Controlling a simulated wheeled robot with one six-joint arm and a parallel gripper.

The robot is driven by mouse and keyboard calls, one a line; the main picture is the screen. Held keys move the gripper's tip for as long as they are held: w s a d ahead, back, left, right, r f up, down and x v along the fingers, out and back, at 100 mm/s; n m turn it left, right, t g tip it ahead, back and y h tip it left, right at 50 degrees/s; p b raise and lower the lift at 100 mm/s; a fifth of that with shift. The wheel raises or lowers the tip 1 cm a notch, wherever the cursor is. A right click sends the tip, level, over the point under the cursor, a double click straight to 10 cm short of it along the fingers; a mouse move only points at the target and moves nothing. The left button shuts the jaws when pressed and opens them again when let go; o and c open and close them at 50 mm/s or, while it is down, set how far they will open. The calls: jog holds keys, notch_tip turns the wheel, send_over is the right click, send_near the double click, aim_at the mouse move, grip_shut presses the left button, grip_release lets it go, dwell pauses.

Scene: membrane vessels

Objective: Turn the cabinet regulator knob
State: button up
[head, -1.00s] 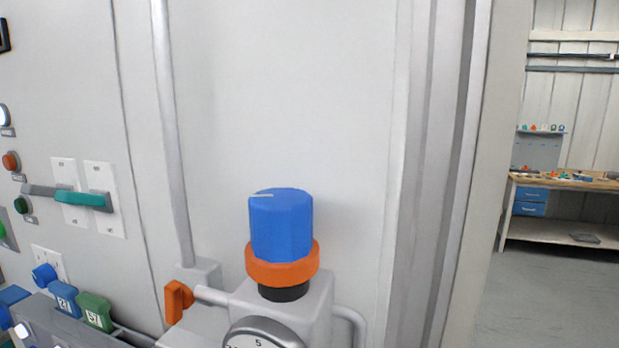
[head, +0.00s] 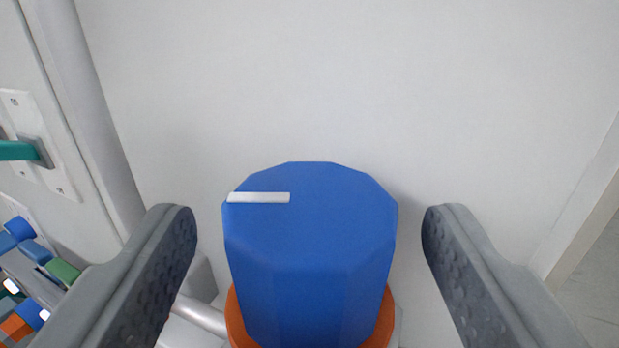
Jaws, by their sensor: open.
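The blue faceted regulator knob (head: 312,245) stands upright in the middle of the head view. A white pointer line on its top runs from the centre to the left edge. An orange collar (head: 236,322) shows around its base. My gripper (head: 309,228) is open, with one grey padded finger on each side of the knob. A gap shows between each finger and the knob, and neither appears to touch it. The regulator body below is mostly hidden by the knob.
A plain pale cabinet panel (head: 330,80) lies behind the knob. A vertical grey pipe (head: 95,110) runs at the left. A teal handle (head: 18,151) on a white plate and several coloured blocks sit at the far left. A panel edge (head: 580,215) is at the right.

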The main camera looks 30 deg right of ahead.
jog(key=shift+w+d, duration=0.25)
jog(key=shift+w, duration=0.15)
